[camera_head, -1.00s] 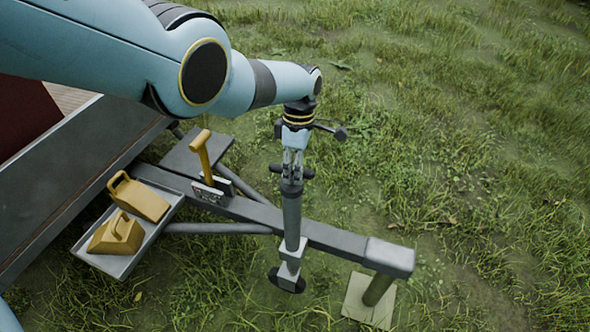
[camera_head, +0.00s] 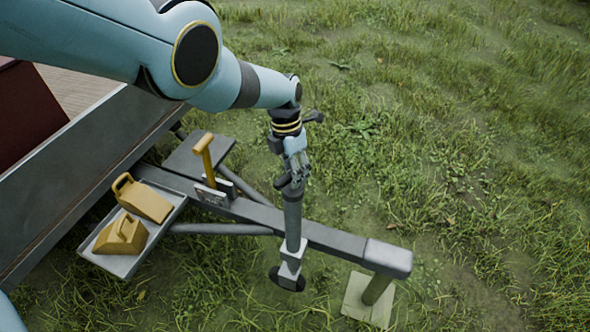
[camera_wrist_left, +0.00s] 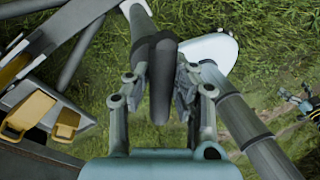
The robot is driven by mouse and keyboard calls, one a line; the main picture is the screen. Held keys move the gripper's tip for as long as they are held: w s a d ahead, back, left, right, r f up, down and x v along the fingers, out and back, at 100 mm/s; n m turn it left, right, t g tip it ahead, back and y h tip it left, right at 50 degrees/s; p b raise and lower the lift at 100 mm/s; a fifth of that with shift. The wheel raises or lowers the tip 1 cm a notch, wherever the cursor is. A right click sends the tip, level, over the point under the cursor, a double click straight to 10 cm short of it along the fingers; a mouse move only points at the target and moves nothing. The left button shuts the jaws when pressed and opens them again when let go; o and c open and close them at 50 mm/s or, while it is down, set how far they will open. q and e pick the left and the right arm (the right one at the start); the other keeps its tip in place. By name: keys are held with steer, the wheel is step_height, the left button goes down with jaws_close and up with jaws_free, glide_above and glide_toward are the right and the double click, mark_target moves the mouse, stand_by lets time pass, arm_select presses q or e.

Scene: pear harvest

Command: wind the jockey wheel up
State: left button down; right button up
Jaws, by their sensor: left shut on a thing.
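The jockey wheel's grey upright tube (camera_head: 293,222) stands against the side of the trailer drawbar (camera_head: 335,240). Its dark wheel (camera_head: 288,279) shows low at the grass, partly hidden by the tube's lower end. My left gripper (camera_head: 293,180) is at the top of the tube. In the left wrist view my left gripper (camera_wrist_left: 160,92) is shut on the dark crank handle (camera_wrist_left: 162,75), which lies between its two fingers. In the head view the gripper hides most of the handle. My right gripper (camera_wrist_left: 288,95) shows small at the right edge of the wrist view, its jaws unclear.
A grey tray (camera_head: 125,263) left of the drawbar holds two yellow wedge-shaped chocks (camera_head: 145,201). A post at the coupling end rests over a pale pad (camera_head: 358,299). Grass to the right is free.

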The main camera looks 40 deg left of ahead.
arm_select(q)
steer(key=shift+n+t+p, duration=0.4)
steer(key=shift+n+p, duration=0.35)
steer(key=shift+n, duration=1.55)
steer(key=c, duration=1.1)
jaws_free()
steer(key=shift+d, duration=0.1)
steer(key=shift+c, duration=0.2)
